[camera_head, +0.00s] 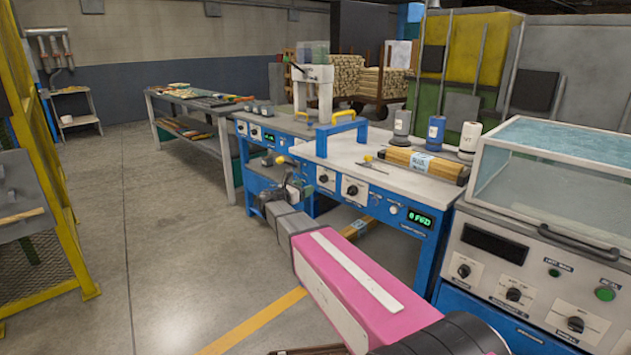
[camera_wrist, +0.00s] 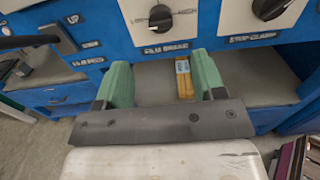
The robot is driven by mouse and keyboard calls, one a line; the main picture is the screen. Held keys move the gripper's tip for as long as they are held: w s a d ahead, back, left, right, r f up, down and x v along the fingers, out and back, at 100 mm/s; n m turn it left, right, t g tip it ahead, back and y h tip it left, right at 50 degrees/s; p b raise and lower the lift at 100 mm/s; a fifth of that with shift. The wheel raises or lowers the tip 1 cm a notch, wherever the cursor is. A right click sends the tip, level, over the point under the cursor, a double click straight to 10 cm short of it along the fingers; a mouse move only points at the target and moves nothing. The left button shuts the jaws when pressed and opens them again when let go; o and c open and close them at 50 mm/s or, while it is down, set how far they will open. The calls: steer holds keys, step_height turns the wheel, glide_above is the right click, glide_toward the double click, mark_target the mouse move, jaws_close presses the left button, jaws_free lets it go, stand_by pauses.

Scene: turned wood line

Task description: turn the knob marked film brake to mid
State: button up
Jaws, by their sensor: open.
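The film brake knob (camera_wrist: 160,17) is a round black knob on a white plate at the top of the wrist view, its label below it. I cannot make out clearly where its pointer sits. In the head view the left black knob (camera_head: 323,179) on the middle blue bench appears to be the same one. My gripper (camera_wrist: 163,80) is open and empty, its two green fingers spread wide below the knob in the wrist view and not touching it. In the head view my gripper (camera_head: 290,188) is in front of the bench, left of the knobs.
The stop clamp knob (camera_wrist: 270,8) is just right of the film brake knob. A toggle switch (camera_wrist: 72,19) is to its left. A green display (camera_head: 420,218) sits further right on the bench. A shelf with a wooden block (camera_wrist: 185,82) lies below. Open floor (camera_head: 170,230) is at left.

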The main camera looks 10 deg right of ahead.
mark_target(323, 179)
steer(key=x, duration=0.9)
steer(key=shift+d, duration=0.2)
steer(key=shift+w, duration=0.1)
steer(key=c, duration=0.9)
